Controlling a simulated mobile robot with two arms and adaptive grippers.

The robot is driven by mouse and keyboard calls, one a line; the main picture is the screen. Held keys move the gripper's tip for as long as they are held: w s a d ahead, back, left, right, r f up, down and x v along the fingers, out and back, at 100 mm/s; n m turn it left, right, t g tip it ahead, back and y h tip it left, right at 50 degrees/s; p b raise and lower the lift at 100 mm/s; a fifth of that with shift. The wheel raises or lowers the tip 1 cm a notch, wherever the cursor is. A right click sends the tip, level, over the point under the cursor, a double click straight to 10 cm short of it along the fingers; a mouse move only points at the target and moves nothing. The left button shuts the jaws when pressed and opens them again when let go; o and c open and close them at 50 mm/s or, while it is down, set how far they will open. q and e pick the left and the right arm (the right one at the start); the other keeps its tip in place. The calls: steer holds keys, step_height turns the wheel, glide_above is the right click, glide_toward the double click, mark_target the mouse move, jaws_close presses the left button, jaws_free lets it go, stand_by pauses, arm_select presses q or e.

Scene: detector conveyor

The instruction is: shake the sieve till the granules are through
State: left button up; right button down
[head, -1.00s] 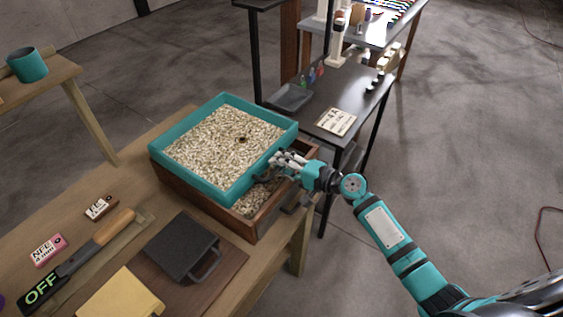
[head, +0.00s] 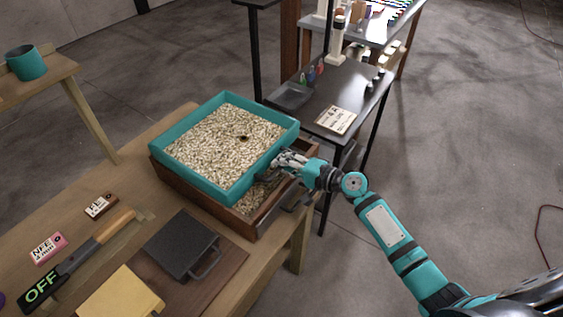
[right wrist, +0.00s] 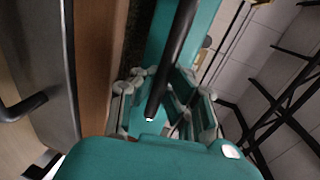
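The sieve (head: 214,196) is a teal square frame full of pale granules (head: 222,140), with a small dark spot near the middle. It sits over a brown wooden box (head: 259,224), shifted so that a strip of the box with granules in it shows at the front right. My right gripper (head: 283,163) is at the sieve's right side. In the right wrist view, a dark bar handle (right wrist: 178,50) runs between the fingers of the right gripper (right wrist: 163,98), which close around it. The sieve's mesh is hidden under the granules. My left gripper is not in view.
On the wooden table, a dark plate with a handle (head: 182,245), a yellow block (head: 120,293), a tool marked OFF (head: 40,290) and small labelled blocks (head: 48,248) lie at the front left. A dark table (head: 350,88) with a tray (head: 291,95) stands behind.

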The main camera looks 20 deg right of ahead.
steer(key=v, duration=0.2)
steer(key=f+b+v, duration=0.1)
steer(key=v, duration=0.2)
steer(key=shift+s+d+f, duration=0.1)
steer(key=shift+s+d, duration=0.1)
steer(key=c, duration=1.6)
jaws_free()
steer(key=shift+s, duration=0.1)
steer(key=v, duration=1.2)
